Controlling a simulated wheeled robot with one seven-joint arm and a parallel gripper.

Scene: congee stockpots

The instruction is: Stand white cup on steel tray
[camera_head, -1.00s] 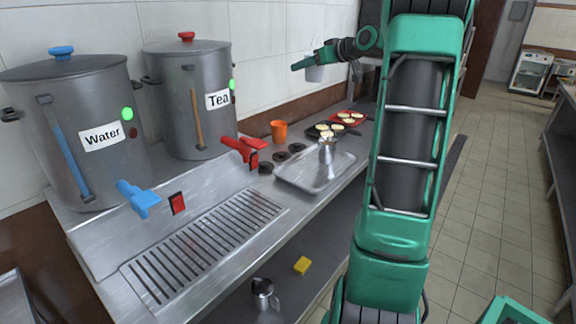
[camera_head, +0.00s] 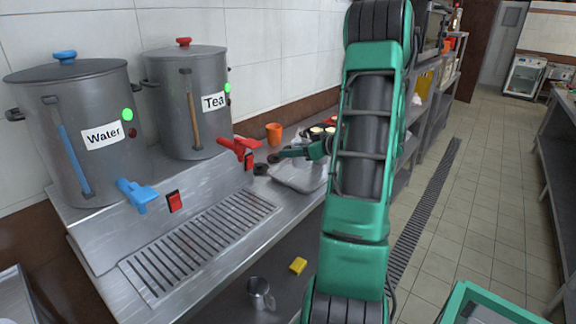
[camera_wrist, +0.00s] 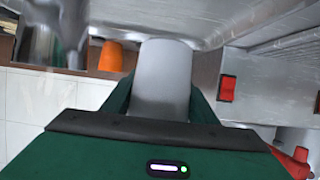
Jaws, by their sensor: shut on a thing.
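The white cup (camera_wrist: 163,80) shows pale grey between my gripper's green fingers in the wrist view. My gripper (camera_head: 290,152) is shut on it. In the head view my gripper is low over the near-left part of the steel tray (camera_head: 290,183), and the cup cannot be made out clearly against the tray. In the wrist view a metal surface, probably the tray, lies across the top by the cup's far end. I cannot tell whether the cup touches the tray. My arm hides the tray's right part.
An orange cup (camera_head: 274,133) stands behind the tray, also in the wrist view (camera_wrist: 110,57). The red tap (camera_head: 238,146) and Tea pot (camera_head: 190,105) are to the left. A metal mug (camera_head: 260,294) and yellow sponge (camera_head: 298,265) are on the lower shelf.

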